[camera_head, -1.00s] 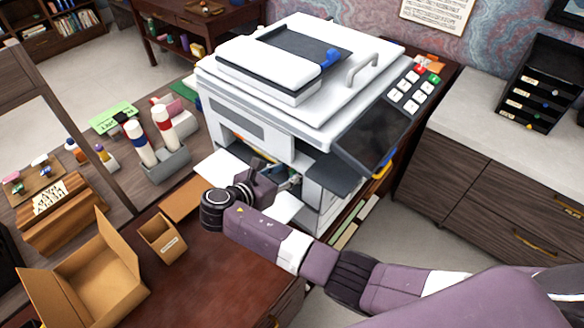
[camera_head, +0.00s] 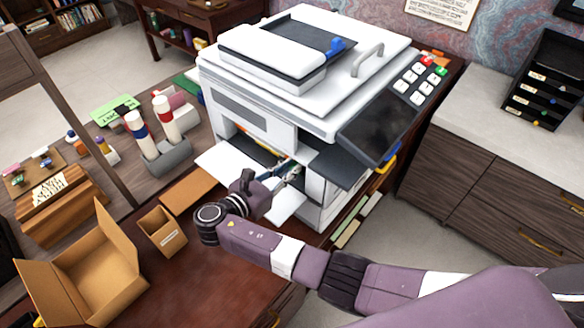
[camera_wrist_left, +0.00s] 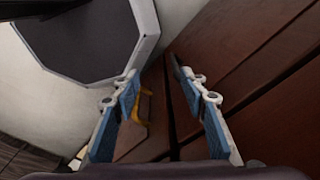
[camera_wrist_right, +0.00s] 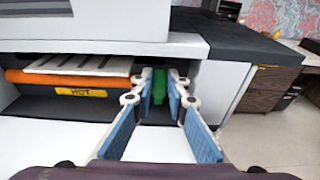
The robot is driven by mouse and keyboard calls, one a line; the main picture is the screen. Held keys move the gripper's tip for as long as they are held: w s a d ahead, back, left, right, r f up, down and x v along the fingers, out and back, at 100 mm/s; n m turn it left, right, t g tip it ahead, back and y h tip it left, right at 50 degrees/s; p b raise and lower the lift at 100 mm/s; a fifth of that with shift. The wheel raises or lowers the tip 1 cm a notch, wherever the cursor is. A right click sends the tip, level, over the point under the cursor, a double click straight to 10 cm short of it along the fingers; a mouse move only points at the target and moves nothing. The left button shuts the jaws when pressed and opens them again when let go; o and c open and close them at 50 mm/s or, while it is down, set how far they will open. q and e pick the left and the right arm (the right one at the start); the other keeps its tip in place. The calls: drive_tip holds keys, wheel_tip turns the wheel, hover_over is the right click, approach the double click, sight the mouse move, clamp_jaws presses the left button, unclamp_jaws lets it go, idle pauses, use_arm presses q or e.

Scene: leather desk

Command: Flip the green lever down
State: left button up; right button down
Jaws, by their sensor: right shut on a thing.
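The green lever (camera_wrist_right: 159,86) is inside the open front of the white printer (camera_head: 252,118). It shows in the right wrist view as a small upright green piece. My right gripper (camera_head: 293,172) reaches into this opening, and its fingers are shut on the green lever. In the right wrist view its fingertips (camera_wrist_right: 160,80) are on both sides of the lever. The lever's lower end is hard to make out. My left gripper (camera_wrist_left: 157,78) shows only in its own wrist view, open and empty, facing dark wooden boards.
An orange roller (camera_wrist_right: 70,78) with a yellow HOT label (camera_wrist_right: 84,92) lies left of the lever. A dark screen panel (camera_head: 378,130) overhangs on the right. White trays (camera_head: 287,206) stick out below. A small cardboard box (camera_head: 162,232) stands near my right wrist.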

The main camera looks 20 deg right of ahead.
idle(0.3)
drive_tip(key=c, duration=1.9)
unclamp_jaws()
drive_tip(key=shift+f, duration=0.1)
